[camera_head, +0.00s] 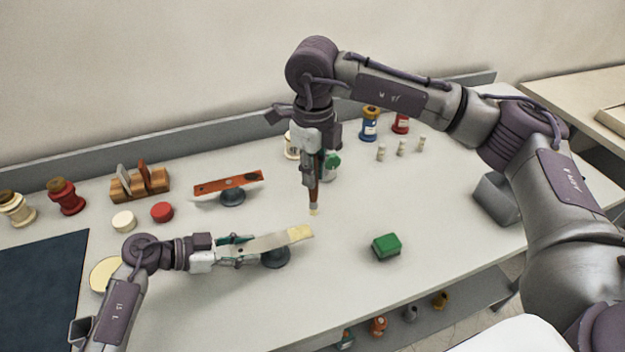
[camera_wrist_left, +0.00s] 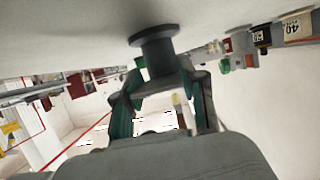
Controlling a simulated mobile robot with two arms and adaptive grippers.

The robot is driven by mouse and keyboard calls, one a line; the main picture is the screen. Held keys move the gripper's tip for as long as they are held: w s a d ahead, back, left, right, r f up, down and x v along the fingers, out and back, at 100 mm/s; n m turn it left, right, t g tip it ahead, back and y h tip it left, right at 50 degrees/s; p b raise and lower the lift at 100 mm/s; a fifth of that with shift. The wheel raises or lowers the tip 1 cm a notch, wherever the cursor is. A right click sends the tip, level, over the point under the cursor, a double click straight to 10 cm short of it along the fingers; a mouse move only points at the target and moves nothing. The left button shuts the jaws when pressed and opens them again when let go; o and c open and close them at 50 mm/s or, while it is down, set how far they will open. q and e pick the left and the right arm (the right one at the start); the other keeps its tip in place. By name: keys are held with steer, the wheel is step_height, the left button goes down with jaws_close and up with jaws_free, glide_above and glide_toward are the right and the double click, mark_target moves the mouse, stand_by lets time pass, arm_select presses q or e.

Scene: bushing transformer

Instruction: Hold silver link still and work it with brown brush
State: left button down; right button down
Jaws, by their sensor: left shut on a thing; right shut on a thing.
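The silver link (camera_head: 270,242) is a flat pale bar with a yellowish right end, lying across a dark round stand (camera_head: 276,258) near the middle of the table. My left gripper (camera_head: 240,246) is shut on the link's left part. The left wrist view shows the stand (camera_wrist_left: 153,45) beyond the green fingers; the link is hard to make out there. My right gripper (camera_head: 313,172) is shut on the brown brush (camera_head: 315,192), which points down with its pale tip just above and behind the link's right end. A small gap appears between tip and link.
An orange level (camera_head: 229,182) lies on another dark stand behind the link. A green block (camera_head: 386,246) sits to the right. A wooden rack (camera_head: 140,184), spools (camera_head: 66,196) and round lids (camera_head: 162,212) stand at the left. Small pale bottles (camera_head: 401,147) stand at the back right.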

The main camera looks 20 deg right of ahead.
steer(key=shift+r, duration=1.55)
arm_select(q)
steer(key=c, duration=0.6)
jaws_free()
steer(key=v, duration=1.2)
steer(key=shift+f, duration=0.1)
